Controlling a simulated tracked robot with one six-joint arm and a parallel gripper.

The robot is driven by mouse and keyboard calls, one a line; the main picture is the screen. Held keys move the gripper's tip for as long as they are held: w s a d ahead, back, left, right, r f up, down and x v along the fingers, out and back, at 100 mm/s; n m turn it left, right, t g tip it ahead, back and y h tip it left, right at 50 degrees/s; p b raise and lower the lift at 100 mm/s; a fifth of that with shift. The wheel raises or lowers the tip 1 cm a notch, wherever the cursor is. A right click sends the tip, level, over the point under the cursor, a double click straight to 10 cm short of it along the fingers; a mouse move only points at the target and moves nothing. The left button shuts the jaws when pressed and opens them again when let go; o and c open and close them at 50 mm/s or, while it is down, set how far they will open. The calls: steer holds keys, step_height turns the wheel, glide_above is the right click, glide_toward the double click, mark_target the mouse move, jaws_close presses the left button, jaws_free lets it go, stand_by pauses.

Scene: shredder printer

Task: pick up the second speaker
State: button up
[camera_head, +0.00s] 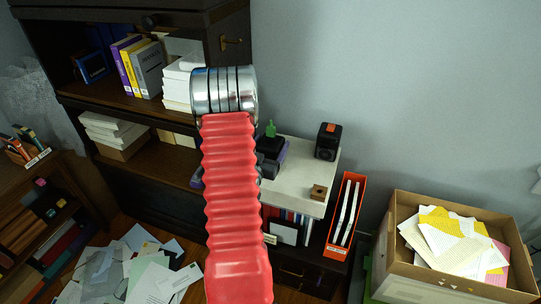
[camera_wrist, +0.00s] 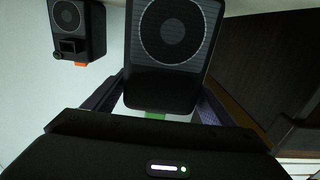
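A black speaker with a round grille and a green piece at one end fills the top middle of the wrist view (camera_wrist: 172,50). In the head view, only its green piece (camera_head: 271,129) and some dark parts show beside my red arm. My gripper (camera_wrist: 158,95) has one finger on each side of this speaker, with light gaps visible beside its near end. Whether the fingers touch it farther along is hidden. Another black speaker (camera_head: 328,142) with an orange top stands on the white surface; it also shows at the upper left of the wrist view (camera_wrist: 77,28).
An orange file holder (camera_head: 345,217) and a cardboard box (camera_head: 460,286) of papers stand to the right. A dark bookcase (camera_head: 130,100) stands left, with loose papers (camera_head: 125,270) on the floor.

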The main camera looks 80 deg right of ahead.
mark_target(271, 127)
steer(key=c, duration=1.1)
steer(key=shift+r, duration=0.1)
steer(key=shift+c, duration=0.2)
steer(key=shift+r, duration=4.95)
